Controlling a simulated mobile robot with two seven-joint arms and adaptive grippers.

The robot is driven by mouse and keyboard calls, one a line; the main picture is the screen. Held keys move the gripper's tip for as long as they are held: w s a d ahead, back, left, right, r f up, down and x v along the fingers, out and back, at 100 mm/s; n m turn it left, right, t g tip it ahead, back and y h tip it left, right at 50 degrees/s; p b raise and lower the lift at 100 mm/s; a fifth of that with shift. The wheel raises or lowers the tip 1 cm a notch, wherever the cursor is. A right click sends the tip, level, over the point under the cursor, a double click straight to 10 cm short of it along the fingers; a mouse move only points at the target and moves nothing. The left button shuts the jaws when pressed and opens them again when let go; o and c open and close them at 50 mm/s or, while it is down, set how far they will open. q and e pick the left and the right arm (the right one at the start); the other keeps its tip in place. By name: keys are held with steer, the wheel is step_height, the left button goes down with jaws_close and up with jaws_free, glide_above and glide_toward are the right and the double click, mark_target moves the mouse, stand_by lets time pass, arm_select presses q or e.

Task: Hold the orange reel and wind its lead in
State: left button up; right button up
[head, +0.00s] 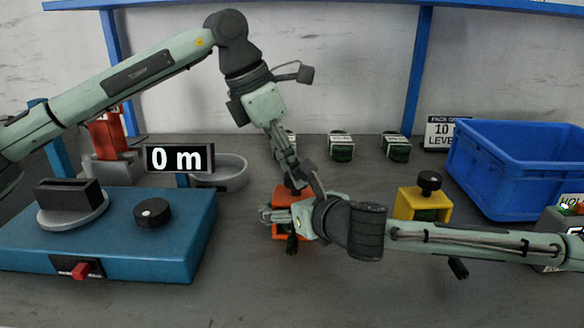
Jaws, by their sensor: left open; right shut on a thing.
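The orange reel (284,196) stands on the grey bench in the middle of the head view. A short dark plug end (291,245) shows at its front, below my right gripper. My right gripper (270,214) comes in from the right and is shut on the orange reel, covering much of its front. My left gripper (300,182) reaches down from above and is open at the top of the reel. Whether its fingers touch the reel cannot be told. The reel's top and most of its lead are hidden by the grippers.
A yellow reel (408,204) with a black knob stands right of the orange one. A blue bin (510,175) is at the right. A blue machine (120,240) and a display reading 0 m (180,159) are at the left. The front bench is clear.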

arm_select(q)
steer(key=shift+d+f, duration=0.15)
steer(key=shift+f, duration=0.3)
steer(key=c, duration=0.9)
steer(key=shift+w, duration=0.1)
